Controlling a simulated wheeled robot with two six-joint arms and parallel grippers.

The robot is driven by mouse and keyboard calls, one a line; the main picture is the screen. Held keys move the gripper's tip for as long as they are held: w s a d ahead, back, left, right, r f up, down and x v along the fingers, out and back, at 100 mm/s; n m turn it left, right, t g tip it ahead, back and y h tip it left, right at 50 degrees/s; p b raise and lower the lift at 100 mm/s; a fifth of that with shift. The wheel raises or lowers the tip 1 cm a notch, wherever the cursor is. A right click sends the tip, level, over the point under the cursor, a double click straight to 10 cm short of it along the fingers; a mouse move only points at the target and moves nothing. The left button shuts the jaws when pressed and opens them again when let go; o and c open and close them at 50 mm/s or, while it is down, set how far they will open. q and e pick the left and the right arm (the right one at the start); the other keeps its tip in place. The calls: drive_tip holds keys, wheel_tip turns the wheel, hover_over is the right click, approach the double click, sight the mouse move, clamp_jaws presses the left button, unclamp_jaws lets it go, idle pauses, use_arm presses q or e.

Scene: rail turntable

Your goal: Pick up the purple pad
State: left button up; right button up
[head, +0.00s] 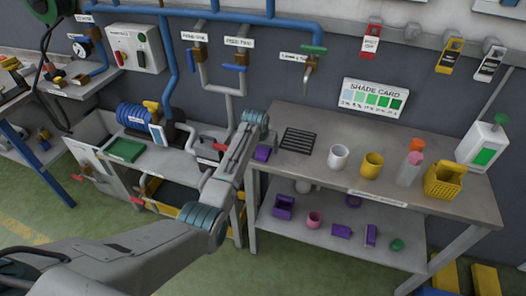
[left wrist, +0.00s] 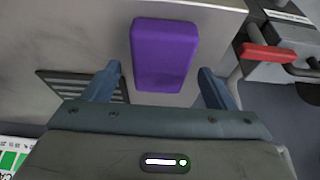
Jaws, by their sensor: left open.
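The purple pad (head: 262,153) lies on the left end of the grey table's top, left of the black grille. In the left wrist view the purple pad (left wrist: 165,52) is a rounded block on the grey surface, close to its edge. My left gripper (left wrist: 159,70) is open, with one blue-grey finger to each side of the pad's near end and a gap at both sides. No contact shows. In the head view my left wrist is above the pad, and its fingers are hard to make out. My right gripper is not in view.
The table top (head: 325,180) also holds a black grille (head: 299,141), a white cup (head: 338,157), a yellow cup (head: 372,165), bottles and a yellow basket (head: 443,180). Several purple items and a pink cup (head: 314,219) are on the lower shelf. A red-handled pipe (left wrist: 270,57) is beside the table.

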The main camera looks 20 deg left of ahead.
sight(262, 151)
use_arm(q)
drive_tip(key=shift+f, duration=0.2)
idle(0.3)
drive_tip(key=c, duration=1.1)
drive_tip(key=shift+o, duration=0.2)
drive_tip(key=shift+r, duration=0.1)
drive_tip(key=shift+r, duration=0.25)
wheel_tip(262, 151, up, 2)
drive_tip(key=shift+w+r+b, duration=0.1)
drive_tip(key=shift+r+b, duration=0.05)
drive_tip(key=shift+b, duration=0.9)
drive_tip(key=shift+s+r, duration=0.35)
drive_tip(key=shift+s, duration=0.3)
drive_tip(key=s+r+b, duration=0.1)
drive_tip(key=s+b, duration=0.3)
drive_tip(key=s, duration=1.1)
drive_tip(key=shift+d+r, duration=0.35)
drive_tip(key=shift+r, duration=0.05)
drive_tip(key=shift+w, duration=0.1)
